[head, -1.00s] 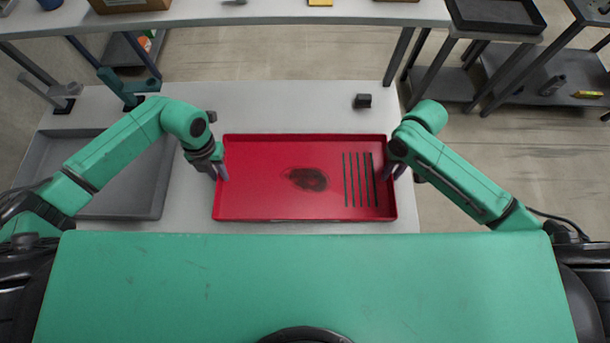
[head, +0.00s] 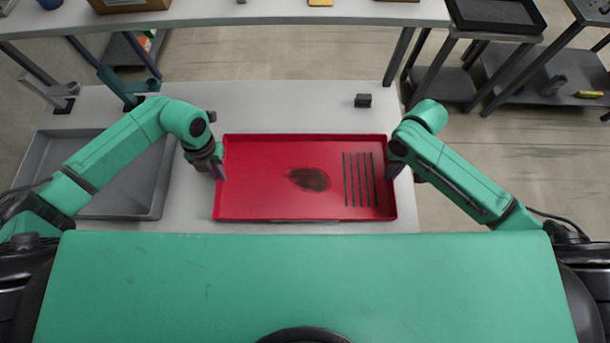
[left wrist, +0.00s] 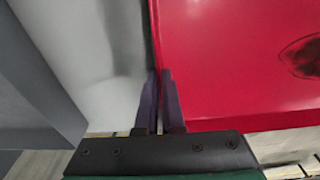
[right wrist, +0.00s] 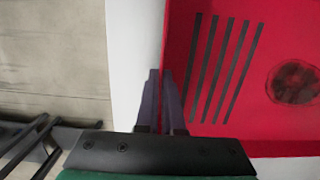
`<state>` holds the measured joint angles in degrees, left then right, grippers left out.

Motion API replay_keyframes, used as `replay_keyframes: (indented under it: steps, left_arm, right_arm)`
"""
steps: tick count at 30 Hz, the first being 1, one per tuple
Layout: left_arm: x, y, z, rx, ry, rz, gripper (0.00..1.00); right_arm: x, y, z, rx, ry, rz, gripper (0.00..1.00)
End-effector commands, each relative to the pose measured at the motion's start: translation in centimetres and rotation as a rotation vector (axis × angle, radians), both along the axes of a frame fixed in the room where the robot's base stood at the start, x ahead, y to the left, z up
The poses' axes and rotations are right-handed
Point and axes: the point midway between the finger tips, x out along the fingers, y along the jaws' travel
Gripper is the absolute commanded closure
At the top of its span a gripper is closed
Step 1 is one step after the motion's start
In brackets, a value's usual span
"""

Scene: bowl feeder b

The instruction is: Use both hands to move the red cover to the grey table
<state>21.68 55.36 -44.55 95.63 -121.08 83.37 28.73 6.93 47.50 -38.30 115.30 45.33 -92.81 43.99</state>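The red cover (head: 265,185) is a shallow, rimmed rectangle with a dark smudge and several dark slots near its right end. It lies level over the light grey table (head: 290,108). My left gripper (head: 220,172) is at its left rim, with the fingers close together on either side of the rim in the left wrist view (left wrist: 160,85). My right gripper (head: 390,172) is at its right rim, and the right wrist view (right wrist: 160,85) shows its fingers closed about that rim. The cover also fills the right side of both wrist views. What lies under the cover is hidden.
A grey tray (head: 125,190) lies left of the cover, beneath my left arm. A small dark block (head: 362,100) stands behind the cover. A long light bench (head: 270,12) crosses the back. Dark shelves (head: 545,85) stand at the back right, beyond open floor.

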Motion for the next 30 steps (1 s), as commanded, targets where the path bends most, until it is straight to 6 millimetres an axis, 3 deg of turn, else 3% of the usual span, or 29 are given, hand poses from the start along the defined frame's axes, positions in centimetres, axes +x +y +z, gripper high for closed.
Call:
replay_keyframes:
  steps: [23,30]
  left_arm:
    - [0.1,0.0,0.3,-0.001,-0.003,0.0,1.0]
    - [0.1,0.0,2.8,-0.001,-0.002,0.0,1.0]
  right_arm:
    - [0.1,0.0,0.3,0.0,-0.003,0.0,1.0]
    - [0.1,0.0,2.8,0.0,-0.003,0.0,1.0]
